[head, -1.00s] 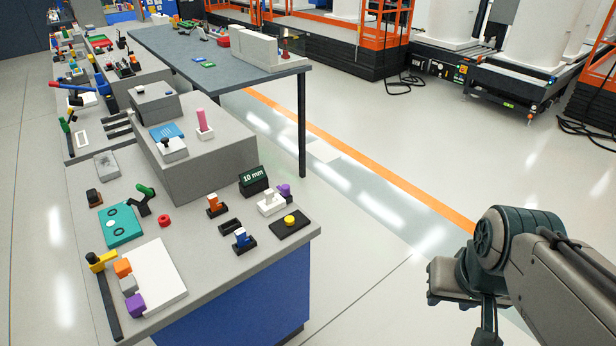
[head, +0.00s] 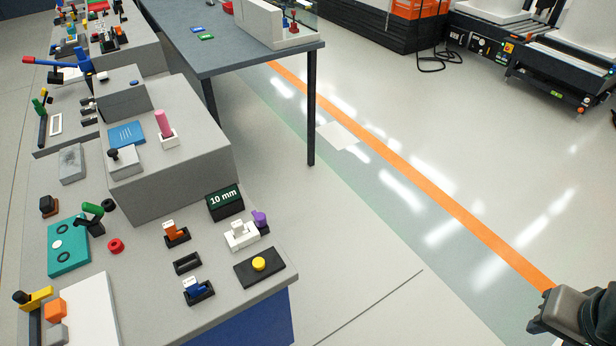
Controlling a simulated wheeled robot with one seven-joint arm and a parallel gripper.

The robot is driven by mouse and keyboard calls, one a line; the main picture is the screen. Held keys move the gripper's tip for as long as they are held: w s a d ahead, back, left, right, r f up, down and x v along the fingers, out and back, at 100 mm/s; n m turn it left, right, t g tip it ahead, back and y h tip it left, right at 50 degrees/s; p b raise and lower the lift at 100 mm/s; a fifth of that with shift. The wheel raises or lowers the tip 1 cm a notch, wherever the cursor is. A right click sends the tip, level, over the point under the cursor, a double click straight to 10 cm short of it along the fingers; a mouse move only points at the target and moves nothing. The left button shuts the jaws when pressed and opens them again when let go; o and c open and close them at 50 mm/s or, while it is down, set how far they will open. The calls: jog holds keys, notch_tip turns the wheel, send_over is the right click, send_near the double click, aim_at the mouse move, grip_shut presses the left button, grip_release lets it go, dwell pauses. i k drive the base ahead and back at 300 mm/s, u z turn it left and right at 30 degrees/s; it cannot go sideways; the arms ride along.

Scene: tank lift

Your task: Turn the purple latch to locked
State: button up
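A small purple latch (head: 260,219) stands on the near grey bench, at the right edge beside a white block-shaped fixture (head: 241,235). It is too small to tell which way it is turned. The end of my arm (head: 568,312) shows only in part at the lower right corner, over the floor and well to the right of the bench. Its fingertips cannot be made out, and nothing is seen held. It is far from the latch and touches nothing.
Close to the latch are a black plate with a yellow button (head: 259,264), a dark "10 mm" sign (head: 225,202), an orange switch (head: 175,232) and a blue switch (head: 198,290). A grey raised block (head: 180,170) stands behind. Floor right of the bench is clear.

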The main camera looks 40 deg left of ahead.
aim_at(260, 218)
jog(key=u, duration=0.35)
jog(key=i, duration=0.7)
jog(key=u, duration=1.1)
jog(key=i, duration=0.4)
jog(key=u, duration=0.45)
